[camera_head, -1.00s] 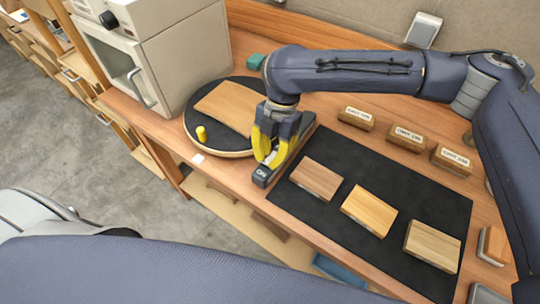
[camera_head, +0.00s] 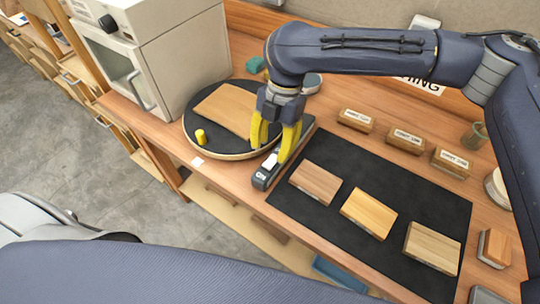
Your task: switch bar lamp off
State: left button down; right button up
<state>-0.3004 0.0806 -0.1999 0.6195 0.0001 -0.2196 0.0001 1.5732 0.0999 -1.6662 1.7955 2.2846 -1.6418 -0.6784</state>
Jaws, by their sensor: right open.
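The bar lamp (camera_head: 306,130) is a long grey bar on the table between the round black turntable and the black mat. Its near end is dark and carries an "ON" label and a pale switch piece (camera_head: 269,161). My right gripper (camera_head: 274,153) has yellow fingers, open and pointing down over the near end of the bar, close to the switch. I cannot tell whether a fingertip touches it. The gripper hides part of the bar. My left gripper is out of view.
The turntable (camera_head: 215,148) holds a wooden board and a yellow peg (camera_head: 201,136). The black mat (camera_head: 330,224) bears three wood blocks. Labelled blocks (camera_head: 405,141) stand behind it. A white oven (camera_head: 150,60) stands at the left. The table's front edge is close to the lamp.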

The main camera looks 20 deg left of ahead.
aim_at(276, 155)
jog(key=v, duration=0.7)
jog(key=shift+r, duration=0.2)
